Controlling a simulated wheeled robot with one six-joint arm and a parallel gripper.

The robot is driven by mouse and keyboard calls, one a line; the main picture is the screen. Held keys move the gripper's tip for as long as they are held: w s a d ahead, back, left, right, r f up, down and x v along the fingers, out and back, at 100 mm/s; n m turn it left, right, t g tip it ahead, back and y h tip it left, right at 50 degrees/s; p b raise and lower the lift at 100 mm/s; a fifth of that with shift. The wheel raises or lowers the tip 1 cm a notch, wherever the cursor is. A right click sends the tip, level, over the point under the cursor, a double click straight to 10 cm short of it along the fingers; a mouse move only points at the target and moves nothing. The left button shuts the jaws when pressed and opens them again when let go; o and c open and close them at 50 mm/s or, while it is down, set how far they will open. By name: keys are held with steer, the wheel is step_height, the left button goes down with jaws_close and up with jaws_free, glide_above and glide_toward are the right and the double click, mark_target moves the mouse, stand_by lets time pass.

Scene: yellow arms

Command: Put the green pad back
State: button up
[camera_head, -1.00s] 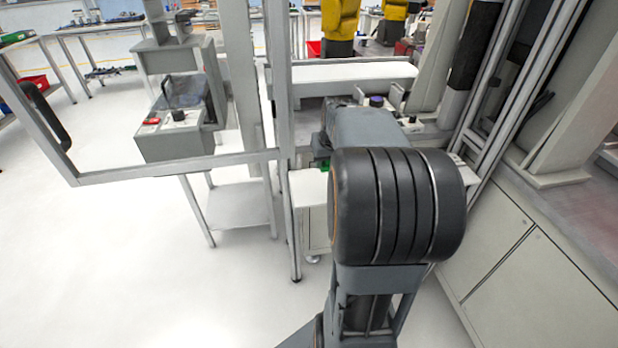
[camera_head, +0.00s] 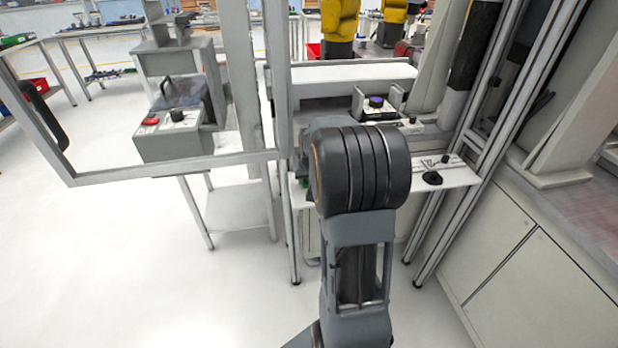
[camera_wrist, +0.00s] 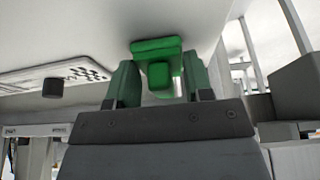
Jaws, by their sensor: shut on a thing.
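The green pad (camera_wrist: 156,47) shows at the top middle of the wrist view, with a small green block below its wide plate. My gripper (camera_wrist: 159,76) has two green fingers, one on each side of this block, and it is shut on the pad. The pad lies close against a white surface (camera_wrist: 60,25); I cannot tell if they touch. In the head view my arm hides the gripper and most of the pad. Only a bit of green shows left of my arm, and I cannot tell whether it is pad or finger.
A white shelf (camera_head: 455,178) with a black knob (camera_head: 432,178) lies right of my arm, between metal posts. A box with a purple-topped knob (camera_head: 376,101) stands behind. A framed door (camera_head: 180,170) stands open at left, before a grey control box (camera_head: 170,145). Open floor lies left.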

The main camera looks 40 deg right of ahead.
steer(key=shift+f, duration=0.2)
steer(key=o, duration=0.8)
steer(key=shift+o, duration=0.2)
steer(key=shift+s+r, duration=0.1)
steer(key=shift+r, duration=0.4)
steer(key=p+v, duration=0.2)
steer(key=v, duration=0.9)
steer(key=s+a+f+n+y, duration=0.1)
steer(key=s+a+f+n, duration=0.1)
steer(key=s+a, duration=0.4)
steer(key=s+a+f+n+g+y, duration=0.1)
steer(key=s+a+f+n, duration=0.2)
steer(key=s+a, duration=0.4)
steer(key=a, duration=0.7)
steer(key=shift+a, duration=0.3)
steer(key=shift+r, duration=0.1)
